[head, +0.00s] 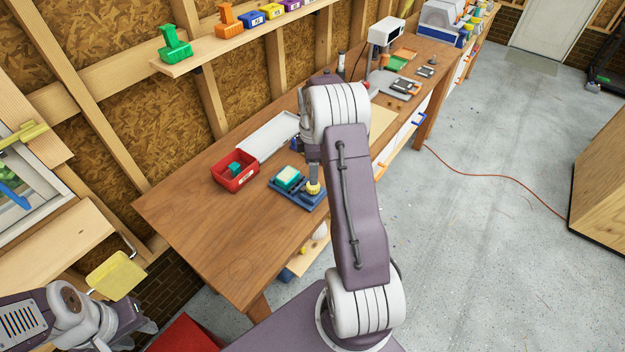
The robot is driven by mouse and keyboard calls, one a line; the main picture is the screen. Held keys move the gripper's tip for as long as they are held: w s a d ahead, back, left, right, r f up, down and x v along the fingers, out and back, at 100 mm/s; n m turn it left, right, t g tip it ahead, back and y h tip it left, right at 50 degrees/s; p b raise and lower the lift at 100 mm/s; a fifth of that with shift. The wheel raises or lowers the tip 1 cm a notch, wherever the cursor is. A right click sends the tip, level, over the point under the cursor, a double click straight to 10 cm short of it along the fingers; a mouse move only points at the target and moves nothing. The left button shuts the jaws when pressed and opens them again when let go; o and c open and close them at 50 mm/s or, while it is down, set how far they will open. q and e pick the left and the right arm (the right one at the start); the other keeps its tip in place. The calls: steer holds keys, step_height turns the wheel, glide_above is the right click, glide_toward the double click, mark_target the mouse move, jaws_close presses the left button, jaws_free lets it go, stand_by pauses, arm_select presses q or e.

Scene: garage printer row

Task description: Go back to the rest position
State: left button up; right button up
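My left gripper (138,331) is low at the left corner, below and apart from the bench. Its finger parts look spread, with nothing seen between them. My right arm reaches up through the middle of the view and over the wooden bench (215,225). My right gripper (313,178) points down, just above or at a yellow knob-like piece (313,188) on a blue tray (300,198). Its fingers are small and partly hidden by my own arm, so I cannot tell whether it touches or grips the piece.
A red bin (236,180) with a teal piece stands left of the tray, beside a white panel (268,136). A yellow sheet-like thing (116,276) is just above my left gripper. A wall shelf (230,40) carries coloured items. An orange cord (490,178) crosses the open floor.

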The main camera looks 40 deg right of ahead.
step_height(320, 180, up, 2)
steer(key=shift+r, duration=0.1)
stand_by(0.4)
